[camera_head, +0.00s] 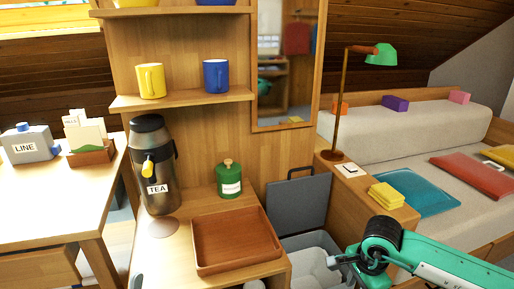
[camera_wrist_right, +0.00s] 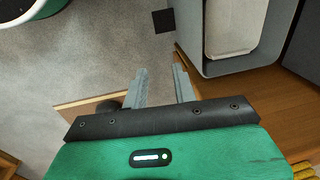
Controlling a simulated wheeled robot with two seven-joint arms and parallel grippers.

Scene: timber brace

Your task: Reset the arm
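My right arm comes in from the lower right of the head view. Its gripper (camera_head: 336,262) is by the open grey bin below the wooden counter, and the fingers are small there. In the right wrist view the two grey fingers of the right gripper (camera_wrist_right: 160,72) stand apart with nothing between them, above a grey floor. My left gripper is not in view.
A brown tray (camera_head: 235,243), a tea dispenser (camera_head: 153,165) and a green canister (camera_head: 229,180) stand on the counter. A grey bin (camera_head: 308,262) with its lid raised is beside it. Yellow sponges (camera_head: 386,196) lie on the ledge near my right arm. A bench (camera_head: 415,140) is behind.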

